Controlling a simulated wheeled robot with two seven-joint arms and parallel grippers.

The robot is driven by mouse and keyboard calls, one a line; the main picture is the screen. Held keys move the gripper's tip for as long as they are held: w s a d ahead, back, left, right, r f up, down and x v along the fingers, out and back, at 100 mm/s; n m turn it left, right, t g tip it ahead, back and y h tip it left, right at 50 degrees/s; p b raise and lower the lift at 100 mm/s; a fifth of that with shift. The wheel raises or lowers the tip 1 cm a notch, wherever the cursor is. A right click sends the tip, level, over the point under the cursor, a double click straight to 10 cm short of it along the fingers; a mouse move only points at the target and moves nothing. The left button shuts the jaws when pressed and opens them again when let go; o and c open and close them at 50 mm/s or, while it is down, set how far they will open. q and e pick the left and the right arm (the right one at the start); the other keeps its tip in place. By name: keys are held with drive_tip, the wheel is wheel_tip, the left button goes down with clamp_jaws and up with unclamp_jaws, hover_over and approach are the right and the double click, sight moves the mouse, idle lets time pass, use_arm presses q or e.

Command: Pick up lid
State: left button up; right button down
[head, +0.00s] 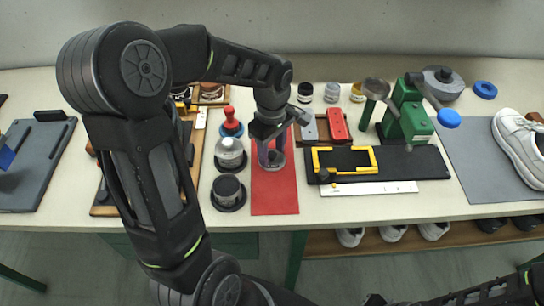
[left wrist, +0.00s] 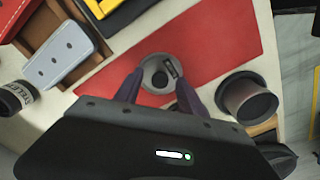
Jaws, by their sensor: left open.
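A small round grey lid (head: 273,163) with a dark tab on top lies on the red mat (head: 275,196). In the left wrist view the lid (left wrist: 153,66) shows between the fingertips of my left gripper (left wrist: 158,84). My left gripper (head: 271,153) points down over the mat and is open, one finger on each side of the lid. I cannot tell whether the fingers touch it. The gripper hides part of the lid in the head view. My right gripper is out of view.
Left of the mat stand a dark-topped jar (head: 228,190), a silver-topped jar (head: 229,152) and a red-knobbed item (head: 231,122). To the right are a yellow frame (head: 345,149), a white ruler (head: 368,189) and a green press (head: 405,115). The mat's front part is clear.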

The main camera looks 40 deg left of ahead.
use_arm(q)
drive_tip(key=shift+c, duration=0.6)
clamp_jaws()
